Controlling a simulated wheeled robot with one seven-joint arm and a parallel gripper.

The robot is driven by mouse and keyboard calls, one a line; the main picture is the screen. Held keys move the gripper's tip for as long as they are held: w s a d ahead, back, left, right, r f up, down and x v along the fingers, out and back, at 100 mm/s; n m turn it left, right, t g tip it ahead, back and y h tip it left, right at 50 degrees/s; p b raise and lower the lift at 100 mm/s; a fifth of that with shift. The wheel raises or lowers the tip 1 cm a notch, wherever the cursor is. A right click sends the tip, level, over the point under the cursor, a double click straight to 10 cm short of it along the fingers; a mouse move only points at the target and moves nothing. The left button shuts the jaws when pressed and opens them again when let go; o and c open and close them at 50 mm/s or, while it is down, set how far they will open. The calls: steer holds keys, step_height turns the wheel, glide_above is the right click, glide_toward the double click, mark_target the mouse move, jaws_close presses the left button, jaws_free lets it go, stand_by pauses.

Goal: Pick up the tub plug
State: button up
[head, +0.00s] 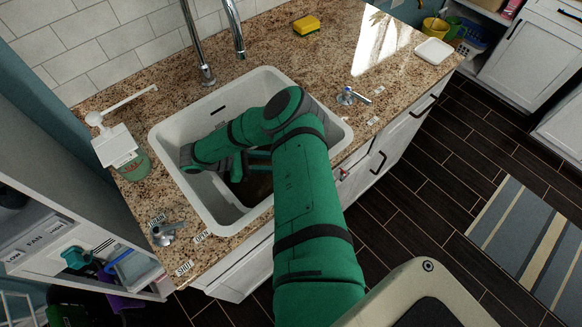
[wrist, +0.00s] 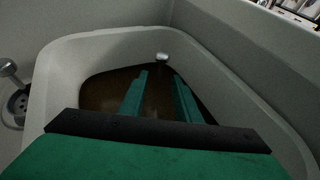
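My gripper (wrist: 160,75) is inside the white sink basin (head: 168,137), with its two green fingers apart and nothing visible between them. In the wrist view a small pale, shiny knob (wrist: 162,57) shows beyond the fingertips, at the far edge of dark brown water. It may be the top of the tub plug; I cannot tell for certain. The fingers point toward it and appear apart from it. In the head view my arm covers much of the basin, and I cannot make out the plug there.
Basin walls close in around the gripper. A tall metal faucet (head: 205,72) stands behind the sink. Tap handles stand at the counter's right (head: 347,97) and front left (head: 167,232). A soap pump bottle (head: 120,150), yellow sponge (head: 307,25) and white dish (head: 433,51) rest on the counter.

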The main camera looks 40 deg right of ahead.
steer(key=shift+x, duration=3.45)
jaws_close()
